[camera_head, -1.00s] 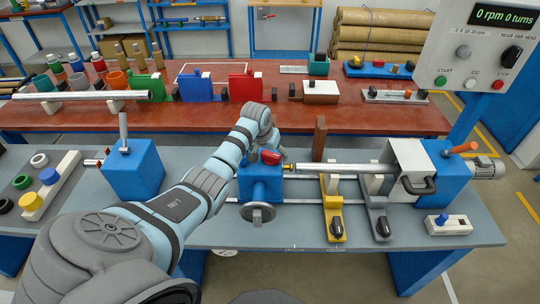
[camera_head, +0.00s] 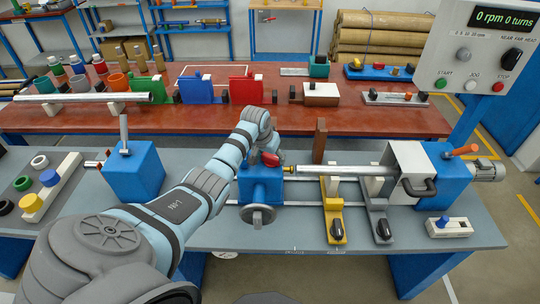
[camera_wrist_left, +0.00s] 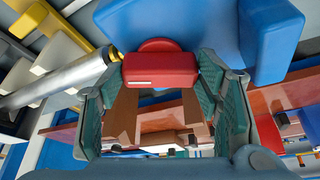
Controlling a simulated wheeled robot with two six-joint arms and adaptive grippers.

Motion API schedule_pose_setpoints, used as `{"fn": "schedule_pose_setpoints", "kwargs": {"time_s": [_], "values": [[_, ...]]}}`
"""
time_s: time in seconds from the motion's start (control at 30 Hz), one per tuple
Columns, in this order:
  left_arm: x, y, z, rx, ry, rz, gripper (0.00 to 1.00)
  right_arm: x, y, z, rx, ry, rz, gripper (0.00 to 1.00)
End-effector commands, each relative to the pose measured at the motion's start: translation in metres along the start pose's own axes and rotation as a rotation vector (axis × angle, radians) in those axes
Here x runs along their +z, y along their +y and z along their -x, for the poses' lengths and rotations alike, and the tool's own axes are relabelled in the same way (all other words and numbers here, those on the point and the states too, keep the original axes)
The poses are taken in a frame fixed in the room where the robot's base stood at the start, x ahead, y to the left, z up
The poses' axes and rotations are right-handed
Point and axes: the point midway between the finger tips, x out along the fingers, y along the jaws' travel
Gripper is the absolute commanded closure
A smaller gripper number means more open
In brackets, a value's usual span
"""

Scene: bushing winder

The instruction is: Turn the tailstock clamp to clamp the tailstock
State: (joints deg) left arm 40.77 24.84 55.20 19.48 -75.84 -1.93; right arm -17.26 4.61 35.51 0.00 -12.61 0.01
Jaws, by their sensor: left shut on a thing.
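The blue tailstock (camera_head: 260,186) stands on the grey bench with a handwheel (camera_head: 257,215) at its front. The red tailstock clamp (camera_head: 270,160) sits on top of it. In the left wrist view the clamp's red handle (camera_wrist_left: 160,69) lies across the space between my left gripper's fingers (camera_wrist_left: 158,90), one finger at each end. My left gripper (camera_head: 272,152) is shut on this handle, partly hidden behind my wrist in the head view. My right gripper is in neither view.
A long metal bar (camera_head: 335,170) runs from the tailstock to the headstock (camera_head: 445,175) at the right. Yellow (camera_head: 333,208) and grey (camera_head: 377,210) supports stand under it. A blue block with a lever (camera_head: 133,170) stands left of my arm.

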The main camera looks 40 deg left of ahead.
Motion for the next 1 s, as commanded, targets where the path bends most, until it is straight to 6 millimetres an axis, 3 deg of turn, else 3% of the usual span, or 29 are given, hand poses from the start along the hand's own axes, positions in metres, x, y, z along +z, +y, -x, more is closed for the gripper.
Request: {"fn": "schedule_pose_setpoints", "kwargs": {"time_s": [0.43, 1.0], "values": [[-0.001, -0.002, -0.001, 0.114, 0.004, -0.275, 0.70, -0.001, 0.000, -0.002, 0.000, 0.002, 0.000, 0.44], [-0.002, -0.004, -0.004, 0.271, 0.006, -0.656, 0.70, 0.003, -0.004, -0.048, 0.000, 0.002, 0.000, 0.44]]}}
